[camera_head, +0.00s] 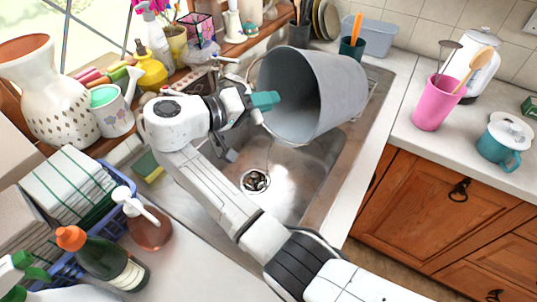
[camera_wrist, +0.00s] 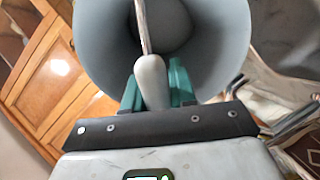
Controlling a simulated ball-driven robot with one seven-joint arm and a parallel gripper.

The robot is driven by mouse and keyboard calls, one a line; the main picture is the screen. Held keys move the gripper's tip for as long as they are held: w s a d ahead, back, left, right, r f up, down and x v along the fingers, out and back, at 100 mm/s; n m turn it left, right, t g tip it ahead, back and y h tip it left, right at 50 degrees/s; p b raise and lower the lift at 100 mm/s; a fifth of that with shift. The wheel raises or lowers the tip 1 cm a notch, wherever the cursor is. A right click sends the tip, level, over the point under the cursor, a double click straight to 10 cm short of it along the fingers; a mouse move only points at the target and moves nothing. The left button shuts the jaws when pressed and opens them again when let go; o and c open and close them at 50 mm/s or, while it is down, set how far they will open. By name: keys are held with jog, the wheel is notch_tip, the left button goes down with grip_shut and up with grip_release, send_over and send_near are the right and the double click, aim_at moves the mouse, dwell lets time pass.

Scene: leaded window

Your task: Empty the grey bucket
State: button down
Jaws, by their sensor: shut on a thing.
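The large grey bucket (camera_head: 335,88) lies tipped on its side over the sink (camera_head: 300,190), with its mouth facing left and toward the camera. I see no contents in the visible part of its inside. My gripper (camera_head: 266,100) has teal fingers at the left edge of the bucket's mouth. In the wrist view, the fingers are closed around a rounded grey part with a thin strip rising from it, apparently the bucket's handle. The bucket's mouth (camera_wrist: 218,50) fills the view behind them. The sink's drain (camera_head: 256,181) is uncovered below the bucket.
A teal cup with an orange-handled tool (camera_head: 351,47) and a grey tub (camera_head: 372,37) stand behind the bucket. A pink cup (camera_head: 438,105) is on the right counter. A bottle (camera_head: 108,258), soap dispenser (camera_head: 148,226) and dish rack (camera_head: 75,252) crowd the left.

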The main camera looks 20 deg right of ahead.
jog(key=shift+w+a, duration=0.1)
jog(key=shift+a, duration=0.25)
dwell(0.4)
jog(key=shift+a+h+b, duration=0.4)
jog(key=shift+b, duration=0.05)
dwell(1.2)
